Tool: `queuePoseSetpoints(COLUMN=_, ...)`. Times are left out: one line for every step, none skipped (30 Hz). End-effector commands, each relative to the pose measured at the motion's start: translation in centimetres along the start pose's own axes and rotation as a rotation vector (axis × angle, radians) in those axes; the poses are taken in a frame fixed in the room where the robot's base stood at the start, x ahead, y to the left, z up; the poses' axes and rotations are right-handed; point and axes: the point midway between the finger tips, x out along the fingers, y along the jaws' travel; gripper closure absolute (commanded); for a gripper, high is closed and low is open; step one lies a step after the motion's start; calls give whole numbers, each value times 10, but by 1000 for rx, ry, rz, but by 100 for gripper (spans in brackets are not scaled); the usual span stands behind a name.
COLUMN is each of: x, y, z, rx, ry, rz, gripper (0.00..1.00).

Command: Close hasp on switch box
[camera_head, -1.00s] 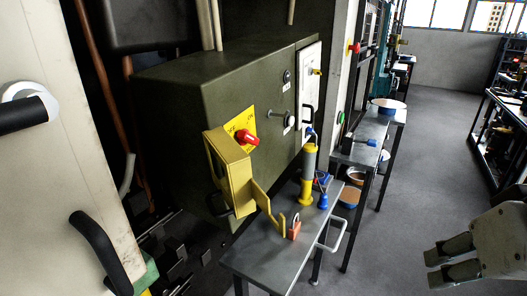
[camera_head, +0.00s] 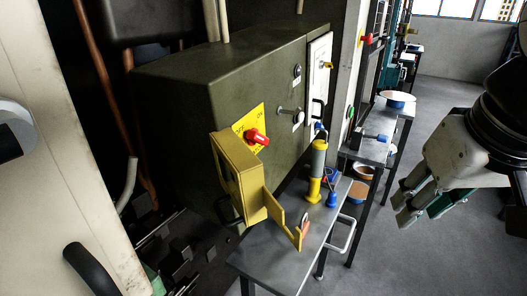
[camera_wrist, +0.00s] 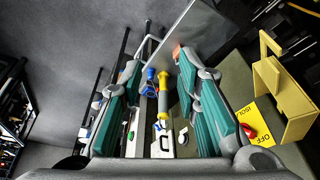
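The olive-green switch box (camera_head: 200,95) carries a red rotary switch (camera_head: 257,136) on a yellow plate. A yellow hinged hasp (camera_head: 238,170) juts out from the box's front, standing open, with its notched strap (camera_head: 284,218) reaching out over the table. In the wrist view the hasp (camera_wrist: 268,92) is at the right, beside the red switch (camera_wrist: 249,131). My gripper (camera_head: 408,204) is right of the box and apart from it, above the floor. In the wrist view my gripper (camera_wrist: 158,62) has its fingers spread wide, with nothing gripped between them.
A small metal table (camera_head: 262,258) stands below the box, bearing a yellow-grey cylinder (camera_head: 317,170), a blue-handled item (camera_head: 332,198) and a red padlock (camera_head: 305,224) partly hidden by the strap. A pale cabinet door (camera_head: 80,150) is at the left. The right-hand floor is open.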

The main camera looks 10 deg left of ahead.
Motion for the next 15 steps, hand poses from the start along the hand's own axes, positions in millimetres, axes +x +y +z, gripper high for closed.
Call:
queuePoseSetpoints(x=-3, y=-7, z=-8, rx=-22, ry=-16, rz=-5, gripper=70)
queuePoseSetpoints(x=-5, y=-11, z=-14, rx=-34, ry=-26, rz=-6, gripper=70)
queuePoseSetpoints(x=-6, y=-17, z=-21, rx=-53, ry=-39, rz=-8, gripper=70)
queuePoseSetpoints(x=-8, y=-23, z=-27, rx=-69, ry=-50, rz=-9, gripper=70)
queuePoseSetpoints(x=-9, y=-29, z=-34, rx=-85, ry=-62, rz=-10, gripper=70)
queuePoseSetpoints(x=-11, y=-40, z=-44, rx=-110, ry=-80, rz=-11, gripper=70)
queuePoseSetpoints(x=-12, y=-48, z=-51, rx=-129, ry=-94, rz=-10, gripper=70)
queuePoseSetpoints(x=-12, y=-57, z=-58, rx=-151, ry=-107, rz=-8, gripper=70)
queuePoseSetpoints(x=-13, y=-71, z=-68, rx=-178, ry=-126, rz=-5, gripper=70)
queuePoseSetpoints(x=-13, y=-82, z=-74, rx=-198, ry=-138, rz=-2, gripper=70)
queuePoseSetpoints(x=-13, y=-92, z=-80, rx=-220, ry=-151, rz=3, gripper=70)
queuePoseSetpoints(x=-12, y=-108, z=-88, rx=-248, ry=-167, rz=9, gripper=70)
queuePoseSetpoints(x=-12, y=-120, z=-93, rx=-268, ry=-179, rz=15, gripper=70)
queuePoseSetpoints(x=-11, y=-133, z=-97, rx=-289, ry=-189, rz=21, gripper=70)
queuePoseSetpoints(x=-10, y=-150, z=-103, rx=-317, ry=-202, rz=32, gripper=70)
